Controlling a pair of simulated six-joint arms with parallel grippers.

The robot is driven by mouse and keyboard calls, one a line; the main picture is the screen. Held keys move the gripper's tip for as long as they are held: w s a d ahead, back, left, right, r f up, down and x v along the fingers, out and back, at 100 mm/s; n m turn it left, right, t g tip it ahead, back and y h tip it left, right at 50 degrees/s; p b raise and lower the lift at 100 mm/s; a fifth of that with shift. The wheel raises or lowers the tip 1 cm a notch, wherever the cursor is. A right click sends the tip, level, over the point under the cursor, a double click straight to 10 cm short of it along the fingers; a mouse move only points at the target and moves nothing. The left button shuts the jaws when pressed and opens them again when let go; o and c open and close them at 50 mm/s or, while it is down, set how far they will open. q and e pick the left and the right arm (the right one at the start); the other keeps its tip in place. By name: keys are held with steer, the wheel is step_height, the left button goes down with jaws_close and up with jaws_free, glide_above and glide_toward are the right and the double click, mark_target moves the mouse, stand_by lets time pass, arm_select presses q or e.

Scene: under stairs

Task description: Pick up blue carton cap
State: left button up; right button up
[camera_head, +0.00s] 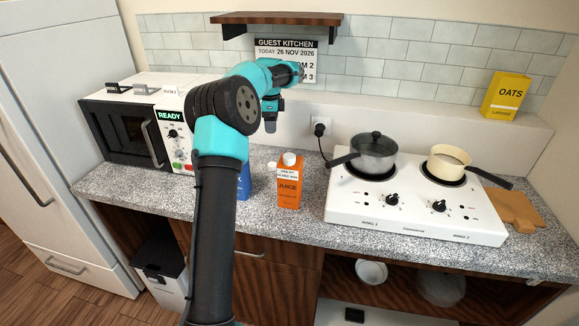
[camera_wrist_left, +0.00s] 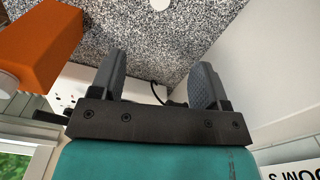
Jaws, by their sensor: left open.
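The blue carton (camera_head: 243,182) stands on the granite counter, mostly hidden behind my left arm; its top is not visible. A small white round piece, probably the cap, lies on the counter (camera_head: 271,165) beside the orange juice carton (camera_head: 289,185). It also shows at the top edge of the left wrist view (camera_wrist_left: 160,4), partly cut off. My left gripper (camera_head: 270,123) is above the back of the counter with fingers pointing down. In the left wrist view its two fingers (camera_wrist_left: 160,82) are apart with nothing between them. My right gripper is not in view.
The orange carton (camera_wrist_left: 38,45) is close on the left in the wrist view. A hob (camera_head: 415,212) with a lidded pot (camera_head: 374,155) and a cream pan (camera_head: 447,165) stands right. A microwave (camera_head: 125,125) stands left. A wall shelf (camera_head: 275,18) hangs above.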

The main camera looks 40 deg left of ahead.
arm_select(q)
steer(key=shift+a, duration=0.1)
steer(key=shift+f, duration=0.15)
glide_above(272, 164)
step_height(272, 164, down, 12)
steer(key=shift+w+f, duration=0.1)
stand_by(0.5)
steer(key=shift+f, duration=2.55)
steer(key=shift+c, duration=0.4)
steer(key=c, duration=0.9)
